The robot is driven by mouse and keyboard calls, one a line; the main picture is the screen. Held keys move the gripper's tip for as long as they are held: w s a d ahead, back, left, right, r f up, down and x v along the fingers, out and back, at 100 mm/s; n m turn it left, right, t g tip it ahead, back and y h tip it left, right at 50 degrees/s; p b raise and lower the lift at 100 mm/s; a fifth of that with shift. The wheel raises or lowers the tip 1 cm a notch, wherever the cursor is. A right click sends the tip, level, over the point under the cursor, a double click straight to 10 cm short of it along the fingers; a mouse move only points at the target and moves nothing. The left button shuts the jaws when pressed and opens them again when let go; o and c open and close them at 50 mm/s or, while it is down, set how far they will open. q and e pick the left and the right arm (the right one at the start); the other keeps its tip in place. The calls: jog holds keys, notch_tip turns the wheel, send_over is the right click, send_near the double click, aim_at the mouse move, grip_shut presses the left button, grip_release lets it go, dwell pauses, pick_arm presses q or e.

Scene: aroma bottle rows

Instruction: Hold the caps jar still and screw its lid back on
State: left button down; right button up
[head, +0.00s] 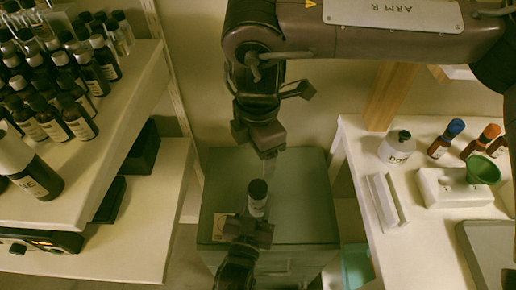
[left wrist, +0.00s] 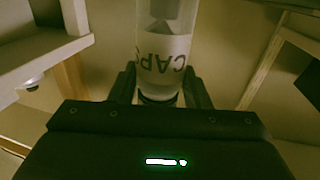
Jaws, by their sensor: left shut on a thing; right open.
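The caps jar (head: 258,205) is a small pale cylinder with a dark round top, over the grey-green cabinet. I cannot tell whether that top is the lid or an open mouth. My left gripper (head: 253,217) is shut around the jar from the near side. In the left wrist view the jar (left wrist: 163,50) stands between both fingers, clear with a white label whose "CAPS" reads upside down. A dark band shows at its lower end in that picture. My right gripper (head: 268,155) is open, pointing down just above and slightly right of the jar. No separate lid is clear.
A shelf (head: 130,95) with rows of dark bottles stands left.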

pick_arm(q)
jog(key=c, duration=0.7)
grip_release()
jog(key=shift+v, duration=3.9)
